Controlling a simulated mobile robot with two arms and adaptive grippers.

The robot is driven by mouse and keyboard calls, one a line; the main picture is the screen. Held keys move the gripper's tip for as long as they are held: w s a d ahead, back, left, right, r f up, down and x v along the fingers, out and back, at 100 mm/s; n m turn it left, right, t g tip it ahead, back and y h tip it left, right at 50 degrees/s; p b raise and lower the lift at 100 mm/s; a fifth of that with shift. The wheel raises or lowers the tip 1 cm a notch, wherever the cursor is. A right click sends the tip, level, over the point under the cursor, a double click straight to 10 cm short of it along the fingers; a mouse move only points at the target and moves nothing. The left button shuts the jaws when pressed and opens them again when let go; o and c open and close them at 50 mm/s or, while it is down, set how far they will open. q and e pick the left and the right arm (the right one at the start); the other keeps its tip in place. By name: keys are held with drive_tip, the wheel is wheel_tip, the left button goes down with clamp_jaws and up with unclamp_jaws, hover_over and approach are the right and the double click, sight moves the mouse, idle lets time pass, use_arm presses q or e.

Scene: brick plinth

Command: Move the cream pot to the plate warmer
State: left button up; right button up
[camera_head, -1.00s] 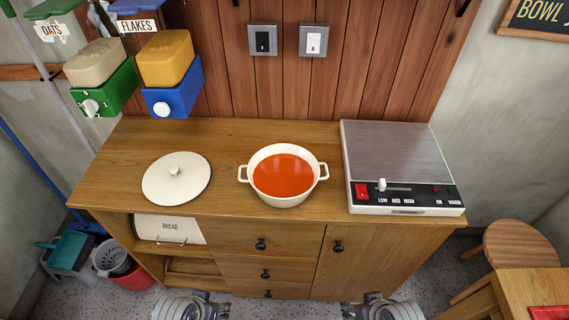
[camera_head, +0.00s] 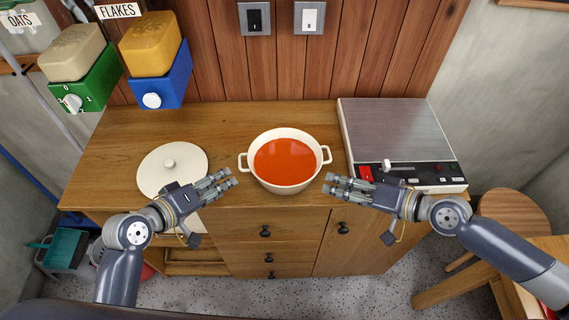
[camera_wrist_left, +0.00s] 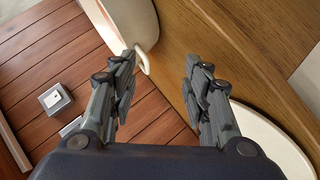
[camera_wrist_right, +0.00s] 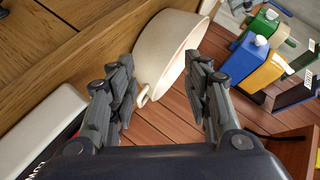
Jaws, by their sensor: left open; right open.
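The cream pot (camera_head: 285,183), full of orange-red soup, stands on the wooden cabinet top with a loop handle on each side. The plate warmer (camera_head: 395,130), with a steel top and a dark control strip, sits to its right. My left gripper (camera_head: 230,179) is open just left of the pot, apart from its left handle. My right gripper (camera_head: 329,184) is open just right of the pot, below its right handle. The pot also shows in the left wrist view (camera_wrist_left: 125,22) and, with a handle between the fingers' line, in the right wrist view (camera_wrist_right: 165,50).
The cream lid (camera_head: 160,160) lies on the cabinet top (camera_head: 230,125), partly behind my left gripper. Green and blue dispensers (camera_head: 158,92) hang at the upper left. A wooden stool (camera_head: 510,212) stands at the right. The warmer's steel top is bare.

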sight(242, 155)
drive_tip(key=w+d+m, duration=0.1)
drive_tip(key=d, duration=0.1)
drive_tip(key=w+d+r+m+t, duration=0.2)
drive_tip(key=w+d, duration=0.1)
drive_tip(key=shift+d+h, duration=0.3)
drive_tip(key=shift+d, duration=0.05)
use_arm(q)
drive_tip(key=w+r, duration=0.1)
drive_tip(key=w+a+r+n+t, duration=0.1)
drive_tip(key=shift+w+r, duration=0.1)
drive_tip(key=shift+r, duration=0.25)
use_arm(e)
drive_tip(key=shift+a, duration=0.1)
use_arm(q)
drive_tip(key=x, duration=1.1)
drive_tip(key=shift+d+r, duration=0.2)
drive_tip(key=shift+r, duration=0.05)
use_arm(e)
drive_tip(key=x, duration=1.1)
drive_tip(key=shift+f, duration=0.1)
use_arm(q)
clamp_jaws()
use_arm(e)
drive_tip(key=shift+s, duration=0.1)
clamp_jaws()
use_arm(q)
drive_tip(key=shift+a+f, duration=0.1)
